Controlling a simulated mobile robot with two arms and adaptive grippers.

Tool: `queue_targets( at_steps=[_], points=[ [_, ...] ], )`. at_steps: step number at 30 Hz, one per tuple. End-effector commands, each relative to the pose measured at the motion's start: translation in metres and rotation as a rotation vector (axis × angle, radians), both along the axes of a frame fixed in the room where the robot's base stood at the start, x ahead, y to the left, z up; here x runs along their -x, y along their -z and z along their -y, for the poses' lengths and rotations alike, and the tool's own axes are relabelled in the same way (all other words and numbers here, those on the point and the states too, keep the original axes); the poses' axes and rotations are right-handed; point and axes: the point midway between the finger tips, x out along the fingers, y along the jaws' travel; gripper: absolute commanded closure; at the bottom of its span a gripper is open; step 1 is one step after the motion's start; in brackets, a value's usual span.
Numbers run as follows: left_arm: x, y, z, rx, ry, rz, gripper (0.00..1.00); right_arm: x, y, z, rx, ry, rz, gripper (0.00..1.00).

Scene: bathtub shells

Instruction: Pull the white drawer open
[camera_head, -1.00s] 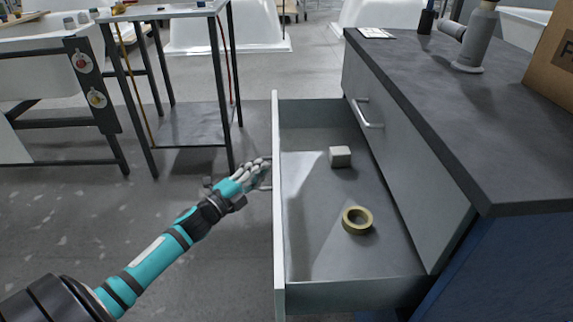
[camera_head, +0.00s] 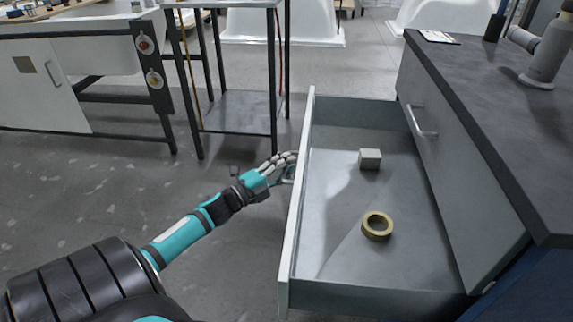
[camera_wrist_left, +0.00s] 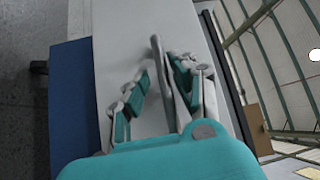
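The white drawer (camera_head: 298,200) stands open, pulled out to the left from the grey cabinet (camera_head: 455,165). Its front also shows in the left wrist view (camera_wrist_left: 120,50). My left gripper (camera_head: 285,165) is at the outer side of the drawer front, with its fingers around the drawer handle (camera_wrist_left: 160,65). In the left wrist view the handle bar lies between the fingers (camera_wrist_left: 160,85), close to the right-hand ones. Part of the handle is hidden by the fingers. A small pale block (camera_head: 370,159) and a yellow tape ring (camera_head: 377,226) lie inside the drawer. My right gripper is not in view.
A dark metal stand (camera_head: 235,110) is behind the left arm. A workbench (camera_head: 60,80) stands at the far left. The dark countertop (camera_head: 480,90) lies above the cabinet. The floor (camera_head: 100,210) left of the drawer is clear apart from my arm.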

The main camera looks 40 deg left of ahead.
Motion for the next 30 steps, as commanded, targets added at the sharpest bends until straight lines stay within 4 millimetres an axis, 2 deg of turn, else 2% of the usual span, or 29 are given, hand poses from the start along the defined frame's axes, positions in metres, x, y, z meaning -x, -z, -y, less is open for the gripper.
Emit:
queue_targets(
  at_steps=[8,12,17,24,30],
  points=[
    [-0.001,-0.003,-0.001,-0.002,0.000,0.006,0.66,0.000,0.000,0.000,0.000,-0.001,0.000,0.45],
    [0.007,-0.002,-0.002,-0.002,-0.001,0.005,0.66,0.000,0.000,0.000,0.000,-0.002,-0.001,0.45],
    [0.035,0.004,-0.007,-0.001,-0.002,0.001,0.66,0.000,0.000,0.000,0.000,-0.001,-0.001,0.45],
    [0.085,0.010,-0.016,-0.001,-0.002,0.001,0.66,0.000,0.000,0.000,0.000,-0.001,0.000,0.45],
    [0.110,0.012,-0.021,-0.001,-0.001,0.004,0.66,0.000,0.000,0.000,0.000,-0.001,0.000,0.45]
  ],
)
